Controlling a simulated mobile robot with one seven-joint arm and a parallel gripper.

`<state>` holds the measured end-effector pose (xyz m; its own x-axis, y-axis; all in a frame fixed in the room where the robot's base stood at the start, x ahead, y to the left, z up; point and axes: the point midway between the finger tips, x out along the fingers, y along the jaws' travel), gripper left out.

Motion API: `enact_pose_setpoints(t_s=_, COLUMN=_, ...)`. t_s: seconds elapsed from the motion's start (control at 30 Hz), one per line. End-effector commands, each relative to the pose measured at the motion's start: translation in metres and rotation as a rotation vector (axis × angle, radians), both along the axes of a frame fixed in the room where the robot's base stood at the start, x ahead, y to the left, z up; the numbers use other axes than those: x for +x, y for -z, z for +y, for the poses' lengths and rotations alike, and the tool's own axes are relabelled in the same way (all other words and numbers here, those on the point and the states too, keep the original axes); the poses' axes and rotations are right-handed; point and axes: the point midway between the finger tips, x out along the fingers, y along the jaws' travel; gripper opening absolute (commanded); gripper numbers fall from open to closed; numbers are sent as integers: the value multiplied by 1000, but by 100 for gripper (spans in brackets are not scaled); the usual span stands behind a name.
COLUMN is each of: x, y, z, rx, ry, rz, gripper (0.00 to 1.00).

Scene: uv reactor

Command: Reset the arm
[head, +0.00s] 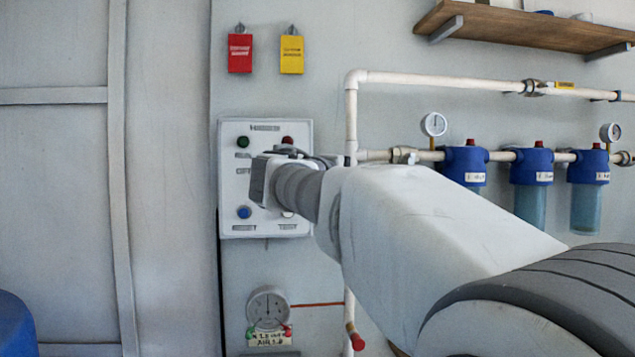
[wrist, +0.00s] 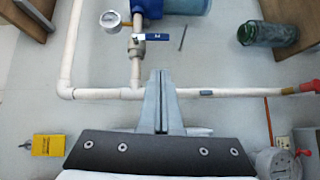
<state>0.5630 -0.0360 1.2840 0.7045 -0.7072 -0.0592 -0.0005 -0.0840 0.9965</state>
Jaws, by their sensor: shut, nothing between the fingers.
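My gripper (wrist: 160,75) shows in the wrist view with its two grey fingers together and nothing between them. The fingers point toward the wall and overlap a white pipe (wrist: 225,92) in the picture; I cannot tell the gap. In the head view my arm reaches from the lower right toward a white control panel (head: 229,188). My wrist covers much of the panel, and the fingertips are hidden there. A green button (head: 243,142), a red one (head: 288,141) and a blue one (head: 244,212) show on the panel.
White piping (head: 440,80) and blue filter housings (head: 463,160) line the wall at right. A wooden shelf (head: 520,28) is above. A red tag (head: 240,53) and yellow tag (head: 291,54) hang above the panel. A gauge (head: 268,305) is below. The left wall is clear.

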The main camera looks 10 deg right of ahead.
Motion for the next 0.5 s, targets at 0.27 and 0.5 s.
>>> enact_pose_setpoints(t_s=0.27, x=-5, y=10, z=-10, rx=40, ry=5, rz=17, gripper=0)
enact_pose_setpoints(t_s=0.5, x=-70, y=106, z=-56, rx=427, ry=31, rz=151, gripper=0)
